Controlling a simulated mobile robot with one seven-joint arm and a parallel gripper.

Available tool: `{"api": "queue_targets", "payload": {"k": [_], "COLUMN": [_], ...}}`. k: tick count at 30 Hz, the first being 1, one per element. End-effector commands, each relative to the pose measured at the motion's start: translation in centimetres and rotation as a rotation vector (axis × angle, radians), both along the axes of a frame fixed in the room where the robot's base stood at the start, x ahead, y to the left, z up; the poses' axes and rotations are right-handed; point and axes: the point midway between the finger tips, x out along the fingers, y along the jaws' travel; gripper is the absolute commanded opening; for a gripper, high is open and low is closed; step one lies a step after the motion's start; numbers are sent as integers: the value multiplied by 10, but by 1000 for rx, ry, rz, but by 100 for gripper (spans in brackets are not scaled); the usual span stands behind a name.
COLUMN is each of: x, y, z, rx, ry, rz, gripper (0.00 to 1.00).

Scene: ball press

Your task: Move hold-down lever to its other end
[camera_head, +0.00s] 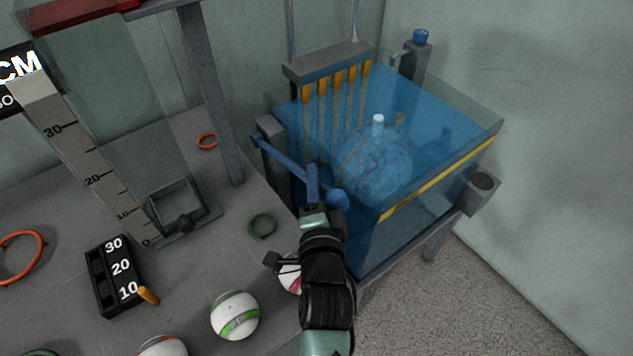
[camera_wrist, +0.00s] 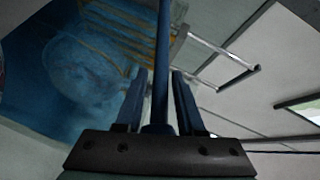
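The blue hold-down lever (camera_head: 285,160) is a slanted bar on the near left side of the blue-tinted clear tank (camera_head: 470,125). It runs from a grey post at upper left down to a round blue knob (camera_head: 337,200) at lower right. My gripper (camera_head: 313,172) is at the lever near its knob end. In the wrist view the lever's bar (camera_wrist: 163,50) passes between the two blue fingers of my gripper (camera_wrist: 160,88). The fingers stand apart with a thin gap beside the bar. The fingertip contact is partly hidden. A large ball (camera_head: 372,165) sits inside the tank.
A grey press head with yellow prongs (camera_head: 335,82) stands over the tank. The table at left holds a green-striped ball (camera_head: 235,315), a black numbered block (camera_head: 112,275), a ruler (camera_head: 90,150) and rings (camera_head: 262,225). A wall stands at right.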

Motion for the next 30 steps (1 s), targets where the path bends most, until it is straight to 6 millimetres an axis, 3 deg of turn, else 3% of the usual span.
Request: {"api": "queue_targets", "payload": {"k": [1,6,30], "x": [0,0,0], "y": [0,0,-1], "z": [0,0,0], "rx": [0,0,0], "ry": [0,0,1], "rz": [0,0,-1], "gripper": [27,0,0]}}
